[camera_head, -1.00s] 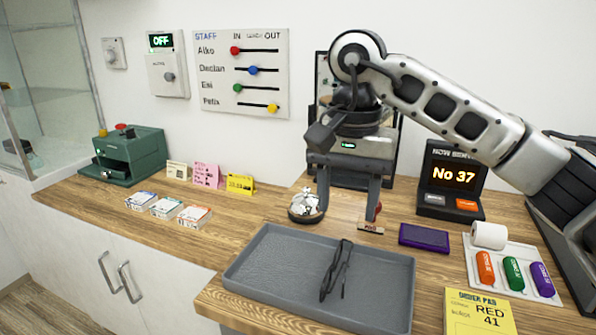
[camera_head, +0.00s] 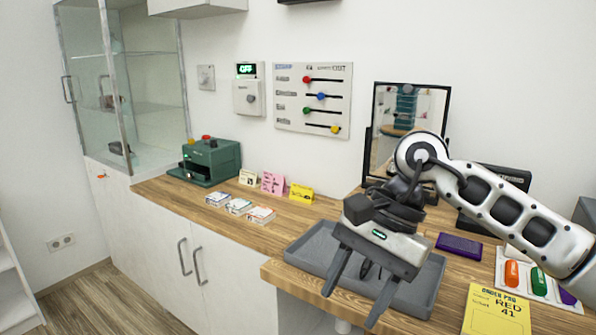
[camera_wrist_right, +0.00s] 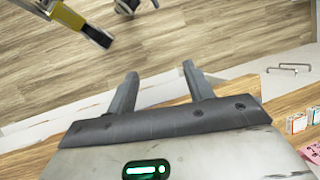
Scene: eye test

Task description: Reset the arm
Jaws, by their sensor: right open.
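My right gripper (camera_head: 351,306) hangs over the grey tray (camera_head: 310,248) on the wooden counter, its two fingers apart, pointing down toward the counter's front edge. Nothing is between the fingers. In the right wrist view the gripper (camera_wrist_right: 160,76) also shows spread, empty fingers, with the wood floor beyond them. The gripper covers much of the tray. Dark tongs lie in the tray, mostly hidden behind the gripper. My left gripper is in neither view.
A purple block (camera_head: 459,246), a yellow order pad (camera_head: 496,312) and a white tray with coloured rolls (camera_head: 540,279) lie to the right. Card stacks (camera_head: 238,207) and a green machine (camera_head: 210,161) stand left. Open floor (camera_head: 110,295) lies in front.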

